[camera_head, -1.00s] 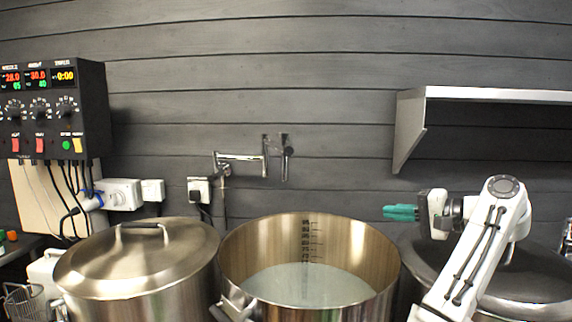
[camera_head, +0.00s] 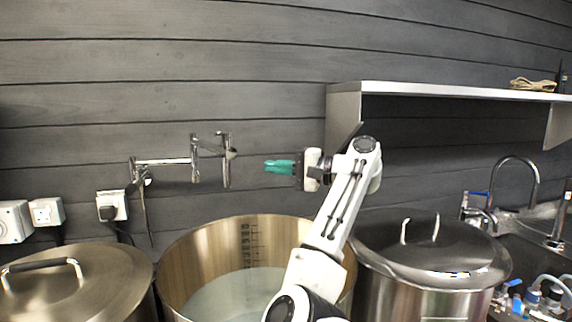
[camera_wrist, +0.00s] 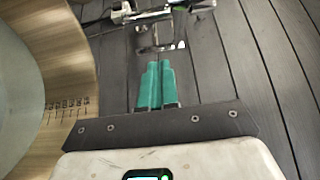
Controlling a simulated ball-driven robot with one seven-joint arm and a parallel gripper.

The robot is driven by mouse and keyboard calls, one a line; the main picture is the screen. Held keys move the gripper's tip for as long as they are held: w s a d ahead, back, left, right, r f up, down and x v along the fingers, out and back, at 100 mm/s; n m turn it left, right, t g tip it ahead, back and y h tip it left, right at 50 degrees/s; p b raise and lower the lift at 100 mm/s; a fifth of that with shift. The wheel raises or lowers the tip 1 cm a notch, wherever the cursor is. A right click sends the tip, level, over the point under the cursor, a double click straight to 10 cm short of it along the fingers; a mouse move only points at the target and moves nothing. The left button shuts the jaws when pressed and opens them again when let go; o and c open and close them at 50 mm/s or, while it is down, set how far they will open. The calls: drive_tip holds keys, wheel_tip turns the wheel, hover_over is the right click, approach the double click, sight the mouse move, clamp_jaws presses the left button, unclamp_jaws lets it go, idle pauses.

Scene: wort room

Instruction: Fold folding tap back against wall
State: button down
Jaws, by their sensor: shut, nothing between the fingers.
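The folding tap (camera_head: 190,162) is a chrome, jointed pipe on the dark plank wall, above and behind the open pot. Its arm runs along the wall from a mount at the left to an upright end piece at the right. My gripper (camera_head: 268,166), with teal fingers, is shut and empty. It is to the right of the tap's right end and apart from it in the head view. In the wrist view the shut fingers (camera_wrist: 156,68) point toward the tap (camera_wrist: 150,18), which lies beyond their tips at the top, partly cut off.
An open steel pot (camera_head: 190,250) with pale liquid stands below the tap and my arm. Lidded pots stand at left (camera_head: 90,285) and right (camera_head: 440,262). A wall shelf (camera_head: 440,90) is to the right of my gripper. A socket with a plug (camera_head: 112,206) sits below the tap.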

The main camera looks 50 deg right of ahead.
drive_tip(key=w+a+p, duration=0.2)
drive_tip(key=w+a, duration=0.3)
drive_tip(key=shift+w, duration=0.25)
drive_tip(key=shift+a, duration=0.1)
drive_tip(key=shift+a, duration=0.15)
